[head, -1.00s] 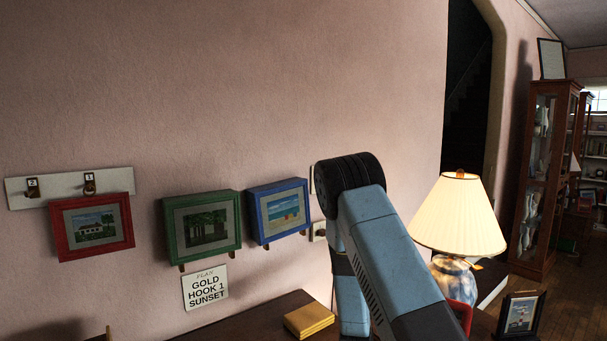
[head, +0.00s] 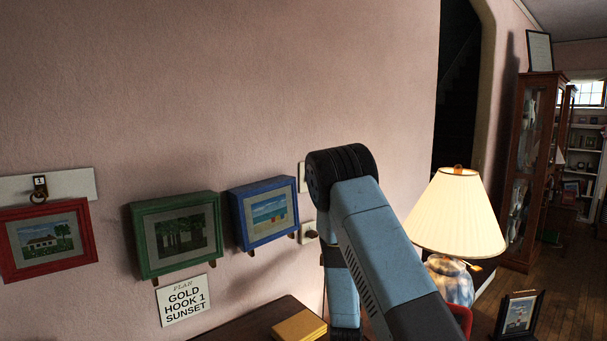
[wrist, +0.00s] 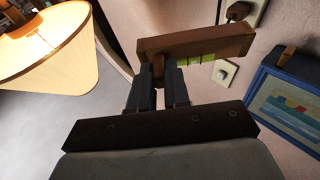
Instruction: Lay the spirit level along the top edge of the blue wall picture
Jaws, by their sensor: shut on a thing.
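The blue wall picture (head: 264,212) hangs on the pink wall, right of the green picture, and shows a beach scene. In the wrist view the blue picture (wrist: 285,105) is at the right edge, partly cut off. The spirit level (wrist: 205,40), a brown wooden bar with yellow-green vials, is held in my gripper (wrist: 160,82), which is shut on it near one end. The level is apart from the blue picture. In the head view my arm hides the gripper and level.
A lit table lamp (head: 457,215) stands right of my arm. The green picture (head: 178,233) and red picture (head: 48,241) hang further left. A plan card (head: 183,300) is below. A yellow block (head: 299,326) lies on the cabinet top (head: 237,325). Wall plates (head: 309,232) are beside the blue picture.

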